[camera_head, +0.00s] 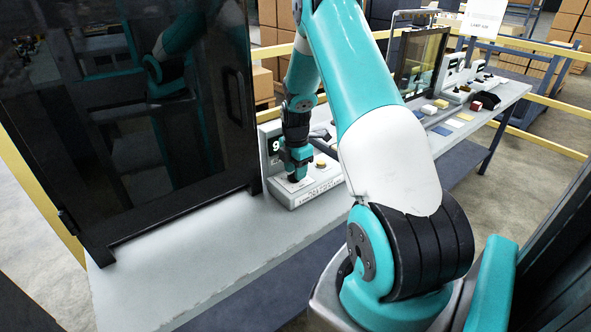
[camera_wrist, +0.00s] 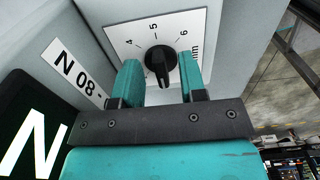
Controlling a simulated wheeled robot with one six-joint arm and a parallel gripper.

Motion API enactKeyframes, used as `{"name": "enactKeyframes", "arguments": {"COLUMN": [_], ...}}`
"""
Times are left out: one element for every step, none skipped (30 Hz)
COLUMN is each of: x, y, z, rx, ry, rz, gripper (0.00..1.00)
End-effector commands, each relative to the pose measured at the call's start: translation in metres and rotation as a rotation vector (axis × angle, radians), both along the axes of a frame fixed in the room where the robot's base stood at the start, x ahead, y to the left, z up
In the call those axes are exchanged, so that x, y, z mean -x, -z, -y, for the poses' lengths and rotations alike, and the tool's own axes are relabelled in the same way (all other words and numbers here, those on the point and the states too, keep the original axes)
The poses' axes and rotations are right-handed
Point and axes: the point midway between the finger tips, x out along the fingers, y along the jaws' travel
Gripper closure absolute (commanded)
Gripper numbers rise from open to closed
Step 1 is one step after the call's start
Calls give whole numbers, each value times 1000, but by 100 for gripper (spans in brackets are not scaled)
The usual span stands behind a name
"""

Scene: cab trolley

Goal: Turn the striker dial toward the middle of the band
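The striker dial (camera_wrist: 160,60) is a black knob on a white scale plate (camera_wrist: 120,36) marked 4, 5, 6 and "mm", seen in the wrist view. A narrow grip bar on the knob points towards my gripper. My gripper (camera_wrist: 160,68) has its two teal fingers apart, one on each side of the knob, with visible gaps beside the grip bar. In the head view my gripper (camera_head: 292,172) reaches down over the light grey console (camera_head: 312,189) and hides the dial there.
A dark display (camera_wrist: 30,135) and an "80 N" label (camera_wrist: 77,72) lie left of the dial in the wrist view. A yellow button (camera_head: 320,163) is right of my gripper. A tall dark cabinet (camera_head: 120,120) stands close on the left. The front bench top (camera_head: 190,275) is clear.

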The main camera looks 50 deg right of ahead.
Motion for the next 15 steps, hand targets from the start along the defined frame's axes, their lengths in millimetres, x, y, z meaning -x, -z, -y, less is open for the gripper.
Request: {"name": "enactKeyframes", "arguments": {"x": [0,0,0,0,0,0,0,0,0,0,0,0,0,0,0], "y": [3,4,5,6,6,6,6,6,6,6,6,6,6,6,6], "z": [0,0,0,0,0,0,0,0,0,0,0,0,0,0,0], "rx": [-1,0,0,0,0,0,0,0,0,0,0,0,0,0,0], "ry": [0,0,0,0,0,0,0,0,0,0,0,0,0,-1,0], "rz": [-1,-1,0,0,1,1,1,1,1,1,1,1,1,1,1], "gripper": [62,62,62,62,62,62,62,62,62,62,62,71,78,85,94]}}
